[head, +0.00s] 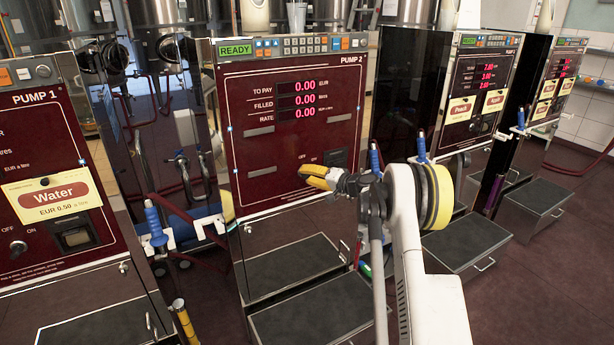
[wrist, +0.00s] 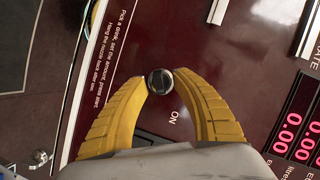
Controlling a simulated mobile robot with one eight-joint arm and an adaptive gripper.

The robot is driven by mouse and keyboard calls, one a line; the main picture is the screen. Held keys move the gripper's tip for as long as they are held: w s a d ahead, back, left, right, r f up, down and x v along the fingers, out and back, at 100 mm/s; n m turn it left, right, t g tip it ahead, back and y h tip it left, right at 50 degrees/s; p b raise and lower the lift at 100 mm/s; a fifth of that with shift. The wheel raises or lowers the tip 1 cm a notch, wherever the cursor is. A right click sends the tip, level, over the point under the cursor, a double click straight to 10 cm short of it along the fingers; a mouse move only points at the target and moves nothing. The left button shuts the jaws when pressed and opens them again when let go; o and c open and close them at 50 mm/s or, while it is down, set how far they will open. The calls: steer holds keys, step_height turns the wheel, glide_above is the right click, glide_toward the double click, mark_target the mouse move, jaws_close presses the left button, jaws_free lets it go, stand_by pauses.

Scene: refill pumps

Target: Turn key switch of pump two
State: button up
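Pump two (head: 290,130) stands in the middle of the head view, with a dark red front, a green READY sign and red readouts of 0.00. Its key switch (wrist: 160,81) is a small dark round knob with a metal rim, in the wrist view, with the word ON to its lower right. My gripper (wrist: 161,75) has its yellow curved fingers closed in on both sides of the knob, tips against its rim. In the head view my gripper (head: 307,177) is at the lower panel and hides the switch. Part of an OFF/ON label shows just above it.
Pump one (head: 40,180) with its Water tag (head: 55,193) stands at the left. Two more pumps stand at the right. A blue-handled nozzle (head: 155,225) hangs beside pump one. A dark-topped step (head: 310,318) sits before pump two.

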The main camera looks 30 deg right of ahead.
steer(key=v, duration=1.1)
steer(key=shift+s, duration=0.25)
steer(key=s+a+r+n+g+h, duration=0.1)
steer(key=s+a+r+g, duration=0.2)
steer(key=a, duration=0.5)
steer(key=s+a+r+n+g, duration=0.1)
steer(key=s+a+r+n, duration=0.1)
steer(key=s+a+r, duration=0.35)
steer(key=s+a+r+n+g+h, duration=0.1)
steer(key=s+a, duration=0.4)
steer(key=a, duration=0.4)
steer(key=s+a+f+n+h, duration=0.1)
steer(key=s+a, duration=0.1)
steer(key=s, duration=0.6)
steer(key=s+a+f+n+g+h, duration=0.1)
steer(key=s+a, duration=0.1)
steer(key=s, duration=0.7)
steer(key=s+a+f+n+g+h, duration=0.1)
steer(key=s+a+f+n+h, duration=0.1)
steer(key=s, duration=0.7)
steer(key=shift+s+a, duration=0.2)
steer(key=shift+a, duration=0.2)
